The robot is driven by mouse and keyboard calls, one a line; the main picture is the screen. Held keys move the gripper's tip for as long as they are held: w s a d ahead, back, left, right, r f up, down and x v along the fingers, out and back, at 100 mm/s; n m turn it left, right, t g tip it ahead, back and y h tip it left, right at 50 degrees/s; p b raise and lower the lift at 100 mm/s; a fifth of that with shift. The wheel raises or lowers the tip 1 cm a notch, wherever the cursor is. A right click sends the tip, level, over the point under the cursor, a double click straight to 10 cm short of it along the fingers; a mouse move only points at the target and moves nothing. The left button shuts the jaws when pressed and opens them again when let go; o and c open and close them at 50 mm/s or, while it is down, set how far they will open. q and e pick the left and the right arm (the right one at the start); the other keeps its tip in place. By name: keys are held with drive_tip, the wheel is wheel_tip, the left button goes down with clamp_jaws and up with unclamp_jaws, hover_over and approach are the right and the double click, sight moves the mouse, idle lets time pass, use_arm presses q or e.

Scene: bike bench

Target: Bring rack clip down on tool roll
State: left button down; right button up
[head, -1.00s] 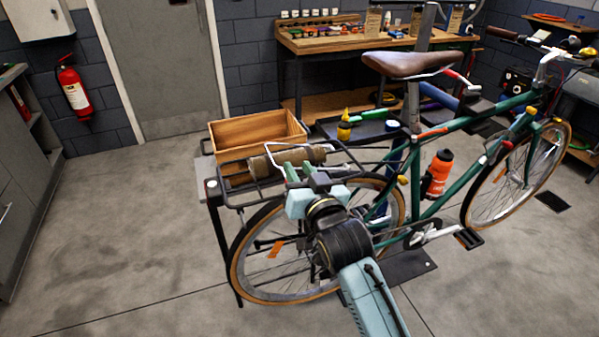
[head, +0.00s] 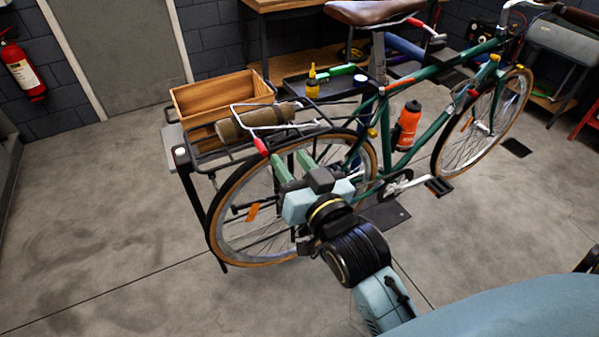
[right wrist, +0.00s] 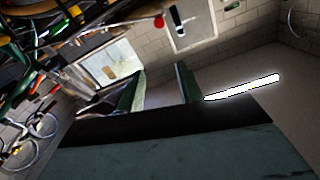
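The tool roll (head: 240,128) is a rolled brown bundle lying on the black rear rack of the green bike, in the head view. The rack clip (head: 261,145) is a silver wire loop with a red tip. Its wire crosses over the roll and the red tip sits at the rack's near side. I cannot tell whether the wire presses on the roll. My right gripper (head: 293,166) is open and empty, below and right of the red tip, beside the rear wheel. Its two green fingers stand apart in the right wrist view (right wrist: 160,90). My left gripper is not in view.
A wooden crate (head: 215,95) stands behind the roll. A dark tray (head: 325,88) with a yellow bottle (head: 312,85) lies beyond the rack. The bike's rear wheel (head: 222,205) and saddle (head: 362,12) are close obstacles. The floor (head: 100,220) at left is clear.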

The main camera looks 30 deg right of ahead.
drive_tip(key=shift+s, duration=1.3)
